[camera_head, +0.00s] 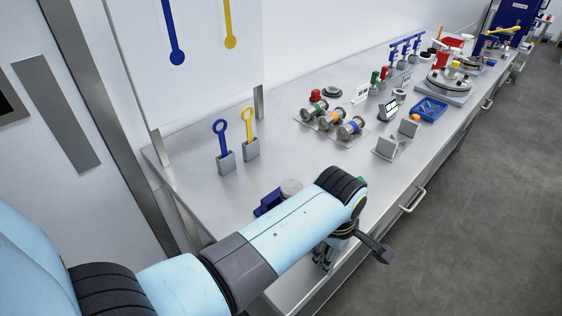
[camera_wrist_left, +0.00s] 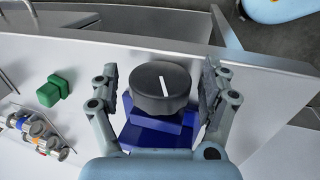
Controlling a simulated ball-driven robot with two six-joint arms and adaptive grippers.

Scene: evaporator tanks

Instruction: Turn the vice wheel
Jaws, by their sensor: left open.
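The vice wheel (camera_wrist_left: 160,88) is a round black knob with a white line on its face, in the middle of the left wrist view. It sits on the blue vice body (camera_wrist_left: 150,135). My left gripper (camera_wrist_left: 159,76) is open, with one finger on each side of the wheel. A gap shows between the wheel and each finger. In the head view the gripper (camera_head: 326,254) is partly covered by my wrist. My right gripper is not in view.
The steel bench (camera_head: 200,195) runs away to the right. A green block (camera_wrist_left: 52,90) and several metal spools (camera_head: 330,118) stand beyond the vice. Blue and yellow ring-handled tools (camera_head: 222,145) stand in holders at the back left.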

